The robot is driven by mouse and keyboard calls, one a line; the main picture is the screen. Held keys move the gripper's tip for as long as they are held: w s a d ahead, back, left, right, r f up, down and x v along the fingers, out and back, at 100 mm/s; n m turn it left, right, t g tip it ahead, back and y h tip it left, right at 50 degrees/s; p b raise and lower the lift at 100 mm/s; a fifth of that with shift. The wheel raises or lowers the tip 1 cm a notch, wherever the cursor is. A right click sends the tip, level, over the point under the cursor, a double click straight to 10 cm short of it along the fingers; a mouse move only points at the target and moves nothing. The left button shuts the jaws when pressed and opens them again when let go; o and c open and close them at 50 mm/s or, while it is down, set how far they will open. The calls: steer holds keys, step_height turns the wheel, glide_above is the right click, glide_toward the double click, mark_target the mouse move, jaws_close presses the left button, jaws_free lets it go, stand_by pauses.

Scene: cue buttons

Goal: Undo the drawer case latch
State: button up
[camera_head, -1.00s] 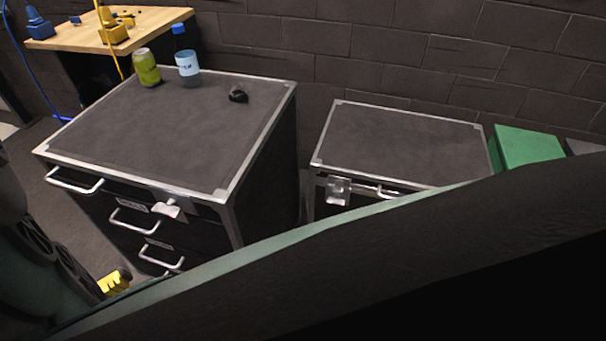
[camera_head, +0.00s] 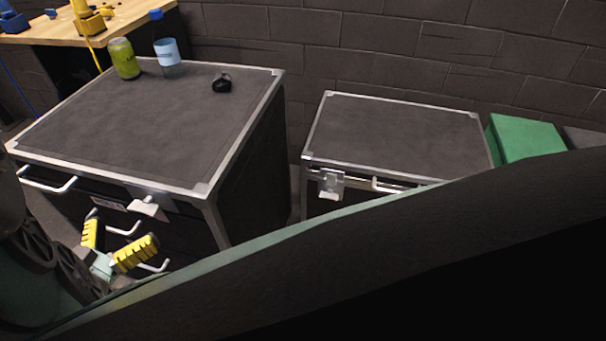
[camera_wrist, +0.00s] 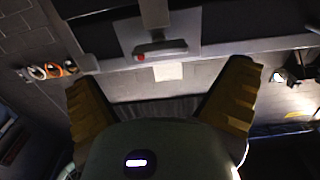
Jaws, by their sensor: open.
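The drawer case (camera_head: 150,105) is a dark cabinet with silver edges at the left of the head view. Its silver latch (camera_head: 147,207) is on the front, just under the top edge. What looks like this latch, a dark plate with a grey bar and red spot (camera_wrist: 160,50), is ahead of the fingers in the wrist view. My gripper (camera_head: 120,240) has yellow-and-black fingers. It is open and empty, below and left of the latch and apart from it. The wrist view shows its fingers (camera_wrist: 163,85) spread wide.
Silver drawer handles (camera_head: 47,182) stick out of the case front near my gripper. A green can (camera_head: 124,58), a blue-capped bottle (camera_head: 168,52) and a small black object (camera_head: 222,83) stand on top. A second case (camera_head: 390,130) with its own latch (camera_head: 330,184) stands right.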

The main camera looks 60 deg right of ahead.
mark_target(144, 208)
steer(key=shift+x, duration=2.8)
steer(key=shift+c, duration=0.3)
steer(key=c, duration=1.1)
steer(key=shift+c, duration=0.2)
steer(key=m+b, duration=0.1)
steer(key=m, duration=0.1)
steer(key=m+b, duration=0.2)
steer(key=shift+s+f+m, duration=0.2)
steer(key=shift+m, duration=0.1)
steer(key=m+b, duration=0.5)
steer(key=shift+f+m+b, duration=0.1)
steer(key=shift+m+b, duration=0.2)
steer(key=shift+b, duration=0.05)
steer(key=m+b, duration=0.5)
steer(key=shift+m+b, duration=0.35)
steer(key=shift+m, duration=0.05)
steer(key=shift+m+b, duration=0.85)
steer(key=shift+m, duration=0.15)
steer(key=shift+c, duration=0.2)
